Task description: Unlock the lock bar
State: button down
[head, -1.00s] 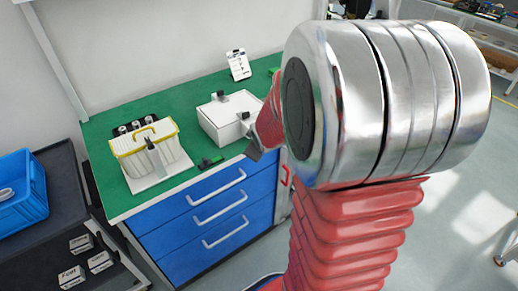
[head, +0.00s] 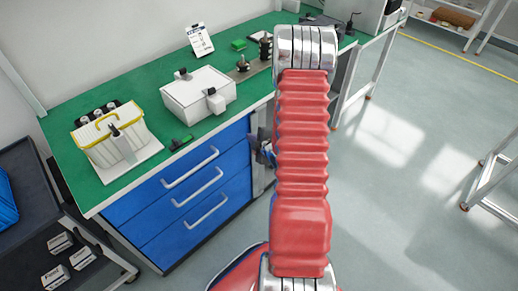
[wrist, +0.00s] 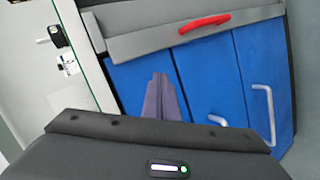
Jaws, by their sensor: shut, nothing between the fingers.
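The lock bar (wrist: 150,42) is a long grey strip with a red handle (wrist: 204,24), crossing the ends of the blue drawers in the wrist view. In the head view a grey strip (head: 258,182) shows at the right of the drawer fronts, and its red handle is hidden there. My gripper (wrist: 160,76) is shut and empty, its dark fingers side by side in front of the blue drawers and short of the bar in the picture. I cannot tell whether they touch anything. In the head view my gripper (head: 264,150) is partly hidden by my red arm.
The blue drawer cabinet (head: 182,190) has silver handles and a green top (head: 165,85). On top are a white box (head: 198,95), a white-and-yellow container (head: 110,130) and small parts. A dark cart (head: 50,215) stands at the left.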

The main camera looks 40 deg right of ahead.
jog(key=s+a+f+n+t, duration=0.1)
jog(key=s+f+n+t, duration=0.1)
jog(key=s+f+t, duration=0.3)
jog(key=s+f, duration=0.4)
jog(key=shift+s+h, duration=0.2)
jog(key=shift+h, duration=0.2)
jog(key=shift+a, duration=0.1)
jog(key=w+d+f, duration=0.1)
jog(key=w+d, duration=0.5)
jog(key=w, duration=0.4)
jog(key=shift+f, duration=0.15)
jog(key=shift+d, duration=0.1)
dwell(0.5)
